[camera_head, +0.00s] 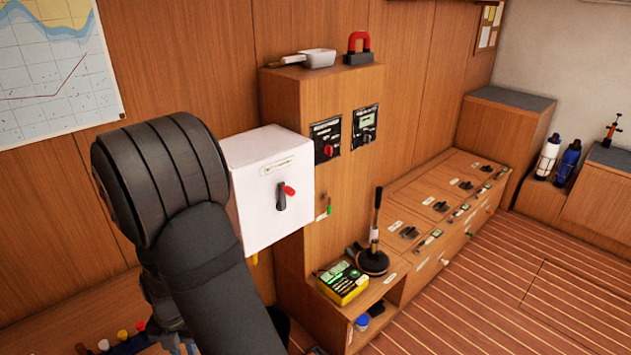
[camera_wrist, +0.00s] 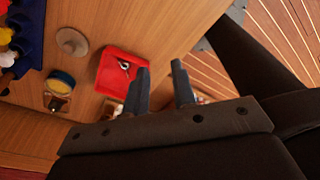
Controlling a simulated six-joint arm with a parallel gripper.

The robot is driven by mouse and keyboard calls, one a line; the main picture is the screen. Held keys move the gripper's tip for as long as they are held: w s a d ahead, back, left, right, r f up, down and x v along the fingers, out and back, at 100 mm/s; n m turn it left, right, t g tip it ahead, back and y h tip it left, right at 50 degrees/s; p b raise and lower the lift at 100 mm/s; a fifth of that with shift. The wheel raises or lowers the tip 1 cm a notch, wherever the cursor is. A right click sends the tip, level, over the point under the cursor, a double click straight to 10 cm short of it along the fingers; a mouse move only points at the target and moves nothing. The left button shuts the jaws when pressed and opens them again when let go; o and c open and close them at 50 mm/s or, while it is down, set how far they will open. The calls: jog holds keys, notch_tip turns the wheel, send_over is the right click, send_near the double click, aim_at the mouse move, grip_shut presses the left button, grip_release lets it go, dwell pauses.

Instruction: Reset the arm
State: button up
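My arm, dark grey and black, fills the left middle of the head view, in front of a wood-panelled wall. My gripper (camera_wrist: 162,82) shows in the wrist view, with two blue-grey fingers apart and nothing visible between them. Its fingers are hidden behind the arm in the head view. In the wrist view a red tray (camera_wrist: 113,69) with a small metal object in it lies just left of the fingers. I cannot tell whether the fingers touch the tray.
A white switch box (camera_head: 262,215) with a red-tipped lever is close right of my arm. A wooden column (camera_head: 322,95) carries dials. The striped floor (camera_head: 520,290) at right is clear.

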jog(key=s+a+f+m, duration=0.1)
jog(key=s+a+m, duration=0.1)
jog(key=a, duration=0.8)
jog(key=s+a+f+m, duration=0.1)
jog(key=a, duration=0.9)
jog(key=s+a+m, duration=0.1)
jog(key=s+a, duration=0.2)
jog(key=a, duration=0.2)
jog(key=s+a+f, duration=0.1)
jog(key=s+a, duration=0.3)
jog(key=a, duration=0.1)
jog(key=s+a+f+m, duration=0.1)
jog(key=s+a, duration=0.3)
jog(key=a, duration=0.1)
jog(key=shift+s+a+m+y, duration=0.1)
jog(key=shift+m+y, duration=0.2)
jog(key=shift+s+a+f, duration=0.1)
jog(key=shift+s+a, duration=0.3)
jog(key=shift+s, duration=0.1)
jog(key=shift+o, duration=0.5)
